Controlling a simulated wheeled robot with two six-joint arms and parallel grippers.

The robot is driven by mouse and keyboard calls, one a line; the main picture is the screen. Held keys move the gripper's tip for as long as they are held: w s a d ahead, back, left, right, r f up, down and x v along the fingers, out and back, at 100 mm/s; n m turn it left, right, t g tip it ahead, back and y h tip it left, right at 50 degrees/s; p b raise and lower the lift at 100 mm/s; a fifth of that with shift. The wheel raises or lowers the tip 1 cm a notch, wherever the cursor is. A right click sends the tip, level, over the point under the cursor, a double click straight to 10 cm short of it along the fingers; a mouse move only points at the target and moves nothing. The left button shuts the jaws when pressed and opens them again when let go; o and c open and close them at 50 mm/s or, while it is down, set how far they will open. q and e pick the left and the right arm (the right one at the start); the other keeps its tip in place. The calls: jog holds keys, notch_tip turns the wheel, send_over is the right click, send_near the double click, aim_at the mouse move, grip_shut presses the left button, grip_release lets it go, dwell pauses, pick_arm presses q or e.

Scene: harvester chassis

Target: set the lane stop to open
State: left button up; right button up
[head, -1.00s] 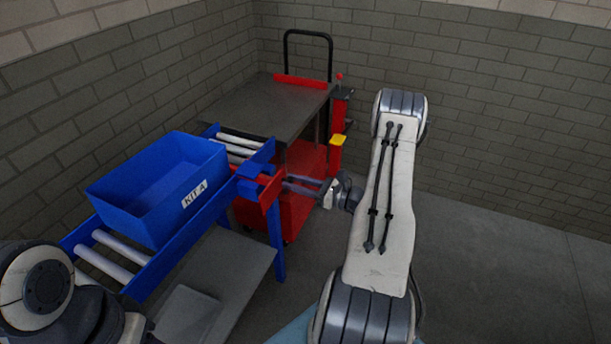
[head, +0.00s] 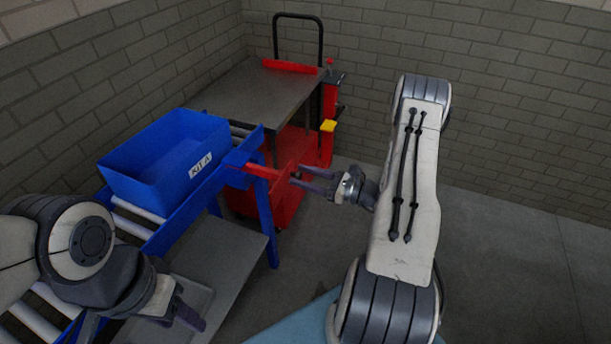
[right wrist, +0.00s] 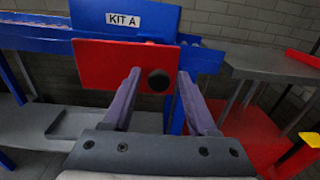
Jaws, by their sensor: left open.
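The lane stop, a red plate (right wrist: 112,66) with a round black knob (right wrist: 158,80) near its right edge, shows in the right wrist view. In the head view its red part (head: 262,172) is at the far end of the blue roller lane. My right gripper (right wrist: 159,76) is open, with one finger on each side of the knob; I cannot tell whether they touch it. It also shows in the head view (head: 297,180), beside the lane's end. My left gripper (head: 193,314) is open and empty at the lower left, away from the lane stop.
The blue KIT A bin (head: 150,172) sits on the lane's rollers. A red cart (head: 272,90) with a grey top stands beyond the lane, with a yellow-topped red post (head: 327,140). A grey shelf (head: 232,250) lies below the lane. The floor at right is clear.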

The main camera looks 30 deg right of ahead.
jog(key=b+v, duration=0.1)
jog(key=v, duration=0.9)
jog(key=shift+s+d, duration=0.15)
jog(key=s+a+r+n+g+y+p, duration=0.1)
jog(key=a+r+n+g, duration=0.4)
jog(key=a+n+g, duration=0.45)
jog(key=s+a+r+n+g+y+p, duration=0.15)
jog(key=a+r+n+g, duration=0.35)
jog(key=a, duration=0.8)
jog(key=s+a+r+n+h+p, duration=0.1)
jog(key=s+a+r+n+h, duration=0.3)
jog(key=n, duration=0.7)
jog(key=s+a+r+n+h+p, duration=0.2)
jog(key=s+a+r+n+h, duration=0.3)
jog(key=s+n+h, duration=0.3)
jog(key=s+a+n, duration=0.1)
jog(key=s+n, duration=0.1)
jog(key=s, duration=0.1)
jog(key=shift+s+n, duration=0.15)
jog(key=shift+n, duration=0.2)
